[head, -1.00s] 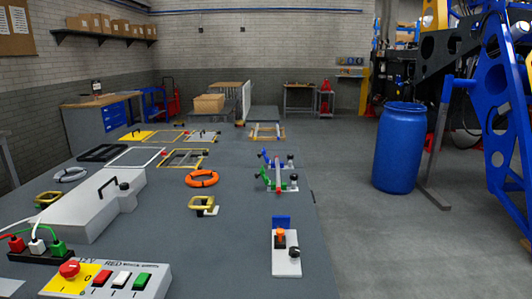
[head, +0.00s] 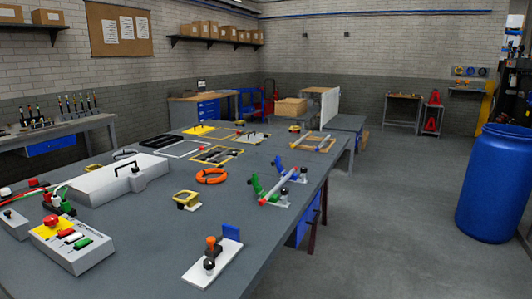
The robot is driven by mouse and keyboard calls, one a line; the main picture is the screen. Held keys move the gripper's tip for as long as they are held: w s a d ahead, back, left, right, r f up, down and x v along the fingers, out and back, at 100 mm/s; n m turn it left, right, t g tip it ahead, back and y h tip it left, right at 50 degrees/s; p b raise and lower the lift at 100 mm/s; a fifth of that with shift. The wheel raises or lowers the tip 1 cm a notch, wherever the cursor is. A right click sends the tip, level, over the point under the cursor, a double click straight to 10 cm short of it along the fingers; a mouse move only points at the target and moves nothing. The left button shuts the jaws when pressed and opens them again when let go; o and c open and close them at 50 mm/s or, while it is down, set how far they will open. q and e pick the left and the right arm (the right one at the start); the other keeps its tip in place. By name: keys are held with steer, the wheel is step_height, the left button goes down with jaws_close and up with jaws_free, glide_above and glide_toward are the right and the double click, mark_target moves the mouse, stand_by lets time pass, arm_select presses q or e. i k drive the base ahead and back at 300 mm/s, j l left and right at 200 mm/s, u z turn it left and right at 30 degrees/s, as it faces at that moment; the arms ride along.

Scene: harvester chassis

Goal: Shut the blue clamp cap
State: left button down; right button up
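The clamp fixture stands near the right edge of the grey table. Its blue clamp cap (head: 280,165) is raised and tilted up, so it stands open at the far end of a pale bar with red ends (head: 279,185). A green clamp cap (head: 258,187) is also raised at the near end. Black knobs on posts (head: 285,192) stand on the right side of the bar. Neither of my grippers shows in the head view.
Nearer, a white plate (head: 205,272) carries an orange-topped knob and an upright blue plate (head: 231,232). An orange ring (head: 211,176) and a yellow-framed part (head: 186,199) lie left of the clamps. A blue barrel (head: 495,185) stands on the floor at right.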

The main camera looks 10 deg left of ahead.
mark_target(280, 168)
steer(key=i+l+u, duration=0.3)
steer(key=i+l, duration=0.35)
steer(key=i+l+u, duration=0.35)
steer(key=i+l, duration=0.4)
steer(key=l, duration=0.15)
